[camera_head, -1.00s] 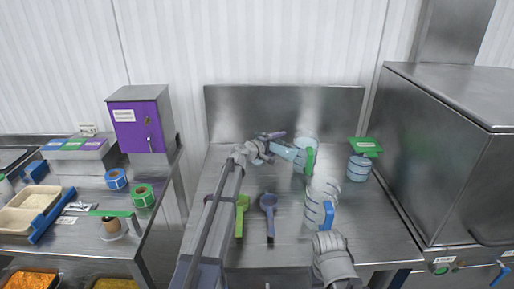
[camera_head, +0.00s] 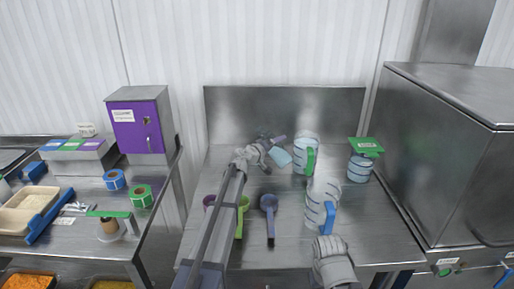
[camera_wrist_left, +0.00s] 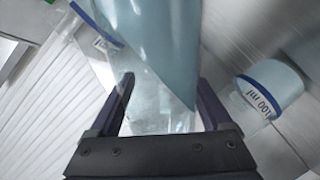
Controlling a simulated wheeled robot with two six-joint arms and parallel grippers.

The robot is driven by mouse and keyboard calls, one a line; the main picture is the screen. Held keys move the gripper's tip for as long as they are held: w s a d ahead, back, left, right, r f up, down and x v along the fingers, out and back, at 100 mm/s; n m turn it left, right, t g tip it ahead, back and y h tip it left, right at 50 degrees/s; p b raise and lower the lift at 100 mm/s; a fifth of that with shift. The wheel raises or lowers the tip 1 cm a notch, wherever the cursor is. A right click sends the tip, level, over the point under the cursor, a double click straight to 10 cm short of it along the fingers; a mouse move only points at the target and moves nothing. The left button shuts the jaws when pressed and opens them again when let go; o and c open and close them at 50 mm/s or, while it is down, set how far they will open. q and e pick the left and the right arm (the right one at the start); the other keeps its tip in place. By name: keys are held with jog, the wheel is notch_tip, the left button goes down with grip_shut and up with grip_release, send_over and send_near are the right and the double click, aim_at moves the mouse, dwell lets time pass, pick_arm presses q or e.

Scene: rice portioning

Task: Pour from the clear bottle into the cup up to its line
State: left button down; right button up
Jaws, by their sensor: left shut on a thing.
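My left gripper (camera_head: 271,146) is above the middle of the steel table, shut on the clear bottle (camera_head: 281,158). The bottle is tilted and shows pale blue there. In the left wrist view the clear bottle (camera_wrist_left: 150,50) lies between the dark fingers, with a pale blue area across it. A cup with a blue rim and printed marks (camera_wrist_left: 272,88) shows at the right of that view, apart from the bottle. In the head view a banded clear vessel with a green handle (camera_head: 306,142) stands right of the bottle. I cannot tell the fill level.
A banded jug with a blue handle (camera_head: 322,205) stands nearer the front. A banded container (camera_head: 360,168) stands by a green sign (camera_head: 366,147) at right. My right arm is at the front.

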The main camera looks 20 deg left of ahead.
pick_arm(q)
jog(key=shift+a+r, duration=0.1)
jog(key=shift+r, duration=0.45)
jog(key=shift+w+a+r+m+t+p, duration=0.25)
jog(key=shift+a+r+m+t+p, duration=0.1)
jog(key=shift+m, duration=0.55)
jog(key=shift+w+a+r+m+y, duration=0.1)
jog(key=shift+a+r+m+y, duration=0.15)
jog(key=shift+m, duration=0.45)
jog(key=shift+d+f+m+t+b, duration=0.2)
jog(key=shift+f+m+t+b, duration=0.1)
jog(key=shift+f+b, duration=0.35)
jog(key=shift+d+f+m+y+b, duration=0.15)
jog(key=shift+f+m+y+b, duration=0.1)
jog(key=shift+f+m+b, duration=0.7)
jog(key=shift+r+m+t+b, duration=0.15)
jog(key=shift+m+t+b, duration=0.15)
jog(key=shift+b, duration=0.25)
jog(key=shift+r+m, duration=0.1)
jog(key=shift+m, duration=0.55)
notch_tip(320, 180, up, 7)
jog(key=m+t+p, duration=0.1)
jog(key=m+p, duration=0.1)
jog(key=p, duration=0.4)
jog(key=shift+d+r, duration=0.1)
jog(key=shift+r, duration=0.1)
jog(key=shift+s, duration=0.25)
